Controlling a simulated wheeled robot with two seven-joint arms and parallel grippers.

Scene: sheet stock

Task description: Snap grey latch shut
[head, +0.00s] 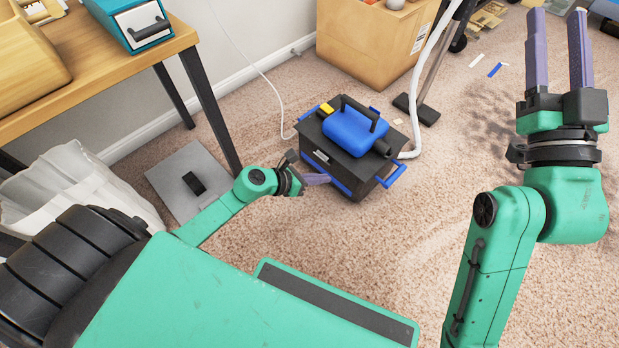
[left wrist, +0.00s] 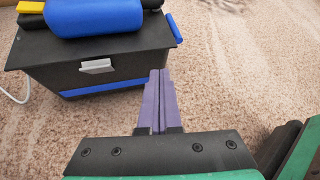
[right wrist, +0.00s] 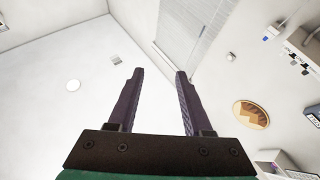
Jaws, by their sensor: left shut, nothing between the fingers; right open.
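The grey latch (left wrist: 96,66) is a small pale tab on the side of a black box (left wrist: 60,84) with a blue lower band. In the left wrist view it seems to stand out from the wall; I cannot tell whether it is fastened. It also shows small in the head view (head: 320,156). My left gripper (left wrist: 159,73) is shut and empty, its purple fingers together, to the right of the latch and apart from it in the left wrist view. My right gripper (head: 557,12) is open and empty, raised at the right, fingers pointing up.
A blue body with a black handle (head: 352,128) tops the box, with a pale hose beside it. A cardboard box (head: 365,45) stands behind. A wooden table (head: 105,70) and white bag (head: 75,190) are at left. Carpet in front is clear.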

